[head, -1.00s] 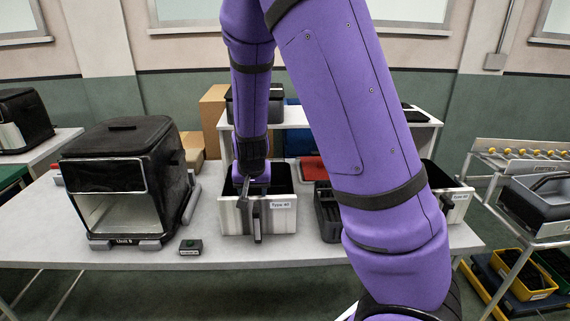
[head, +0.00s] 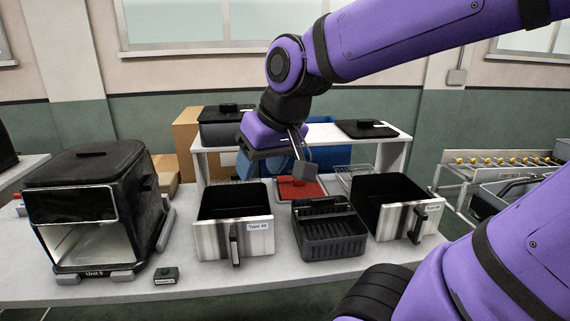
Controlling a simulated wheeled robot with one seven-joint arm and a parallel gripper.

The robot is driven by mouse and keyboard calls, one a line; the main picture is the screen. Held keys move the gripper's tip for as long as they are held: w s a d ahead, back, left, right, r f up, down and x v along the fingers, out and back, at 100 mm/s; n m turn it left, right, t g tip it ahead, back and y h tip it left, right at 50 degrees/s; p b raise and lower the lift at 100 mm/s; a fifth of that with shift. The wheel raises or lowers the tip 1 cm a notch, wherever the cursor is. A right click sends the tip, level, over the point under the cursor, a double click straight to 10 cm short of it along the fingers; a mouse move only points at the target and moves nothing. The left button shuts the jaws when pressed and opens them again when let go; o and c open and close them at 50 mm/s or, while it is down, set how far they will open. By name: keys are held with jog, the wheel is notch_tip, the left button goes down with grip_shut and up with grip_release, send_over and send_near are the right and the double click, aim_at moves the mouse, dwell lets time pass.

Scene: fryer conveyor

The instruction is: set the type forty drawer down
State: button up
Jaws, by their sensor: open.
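The type forty drawer (head: 208,242), silver-fronted with a black inside and a "Type 40" label, stands upright on the table (head: 183,292), right of the fryer. Its black handle (head: 235,244) faces the front edge. My gripper (head: 299,168) is open and empty, raised above and behind the drawers, to the right of the type forty drawer and apart from it. One jaw shows clearly; the rest of the gripper is partly hidden by my wrist.
The fryer labelled Unit 9 (head: 92,172) has an open, empty bay. A black ribbed basket (head: 331,240) and a second silver-fronted drawer (head: 388,222) stand to the right. A red mat (head: 301,190) and a raised shelf (head: 390,141) are behind. A small black box (head: 165,276) sits near the front edge.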

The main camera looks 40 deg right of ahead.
jog(key=s+r+n+h, duration=0.1)
jog(key=s+r, duration=0.1)
jog(key=s, duration=0.4)
jog(key=shift+s, duration=0.15)
